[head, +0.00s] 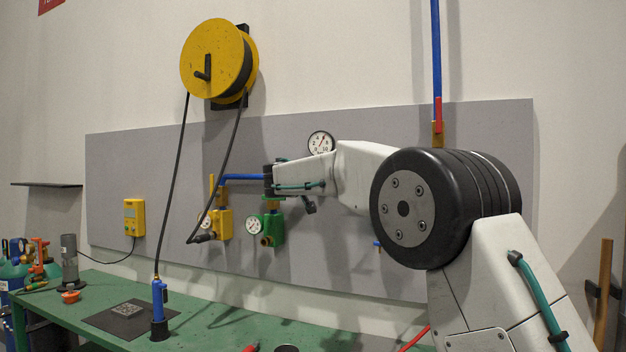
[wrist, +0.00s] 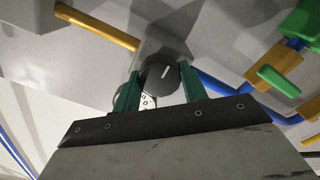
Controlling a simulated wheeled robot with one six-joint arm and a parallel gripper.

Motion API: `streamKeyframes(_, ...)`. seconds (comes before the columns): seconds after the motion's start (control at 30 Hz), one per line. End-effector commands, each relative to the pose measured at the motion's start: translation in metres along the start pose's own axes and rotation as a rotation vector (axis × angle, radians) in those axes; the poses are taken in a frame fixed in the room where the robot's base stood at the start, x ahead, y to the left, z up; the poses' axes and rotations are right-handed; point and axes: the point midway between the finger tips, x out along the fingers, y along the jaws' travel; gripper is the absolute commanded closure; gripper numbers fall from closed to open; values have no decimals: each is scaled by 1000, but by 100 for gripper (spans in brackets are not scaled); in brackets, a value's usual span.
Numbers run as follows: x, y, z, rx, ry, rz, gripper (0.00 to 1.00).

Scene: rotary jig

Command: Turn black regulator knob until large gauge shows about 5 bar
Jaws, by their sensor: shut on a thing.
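The black regulator knob (wrist: 160,76) shows in the wrist view with a pale mark on its face. My gripper (wrist: 159,73) has its two green fingers on either side of the knob and is shut on it. A white gauge dial (wrist: 149,101) is partly visible behind the knob, between the fingers. In the head view, the large round gauge (head: 320,143) is on the grey panel above my forearm. Its needle seems to point up and slightly right, but it is too small to read exactly.
A yellow regulator (head: 222,222) and a green one (head: 274,230), each with a small gauge, sit left of my arm. A blue pipe (head: 240,177) runs above them. A yellow hose reel (head: 212,60) hangs on the wall. The green bench (head: 210,310) stands below.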

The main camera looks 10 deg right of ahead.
Motion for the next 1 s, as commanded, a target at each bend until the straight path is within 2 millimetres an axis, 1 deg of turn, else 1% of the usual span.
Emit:
streamKeyframes(0.17, 0, -1, 0, -88, 1, -1, 80)
streamKeyframes(0.7, 0, -1, 0, -486, 2, -1, 80)
streamKeyframes(1.0, 0, -2, 0, -608, 3, -2, 80)
